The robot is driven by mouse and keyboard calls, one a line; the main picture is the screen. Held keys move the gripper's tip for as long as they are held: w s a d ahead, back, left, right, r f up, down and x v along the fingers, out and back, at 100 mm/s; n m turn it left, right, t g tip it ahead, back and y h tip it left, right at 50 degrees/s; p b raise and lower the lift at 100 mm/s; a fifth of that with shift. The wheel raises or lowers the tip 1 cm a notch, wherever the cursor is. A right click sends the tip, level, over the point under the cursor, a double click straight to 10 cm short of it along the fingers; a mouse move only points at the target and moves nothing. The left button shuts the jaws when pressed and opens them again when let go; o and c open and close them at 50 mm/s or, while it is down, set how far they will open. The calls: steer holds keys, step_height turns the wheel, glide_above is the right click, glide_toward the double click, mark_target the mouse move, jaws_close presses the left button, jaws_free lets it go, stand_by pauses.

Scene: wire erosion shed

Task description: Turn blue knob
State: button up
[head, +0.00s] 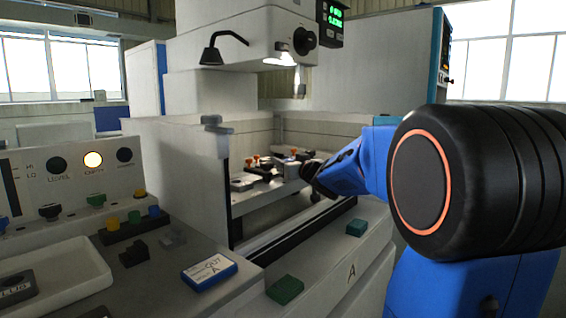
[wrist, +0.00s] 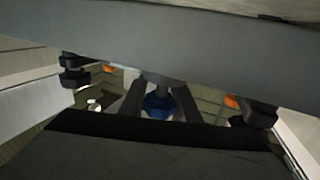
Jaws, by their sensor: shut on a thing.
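In the wrist view, a round blue knob (wrist: 158,105) sits between the two dark fingers of my gripper (wrist: 159,100). The fingers are shut on it, one at each side. Dark parts of my wrist cover much of that view, so only part of the knob shows. In the head view, my gripper (head: 308,173) reaches from the right into the machine's open tank, beside a grey block. I cannot make out the held knob there.
Orange-topped clamps (head: 257,161) stand near my gripper on the work table inside the tank. The machine head (head: 245,40) hangs above. At left is a control panel (head: 80,180) with several coloured knobs. A blue-edged card (head: 209,271) and green block (head: 285,290) lie in front.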

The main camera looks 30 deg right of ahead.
steer(key=o, duration=1)
steer(key=shift+o, duration=0.2)
steer(key=s, duration=1.7)
steer(key=shift+s+d, duration=0.15)
steer(key=shift+s, duration=0.05)
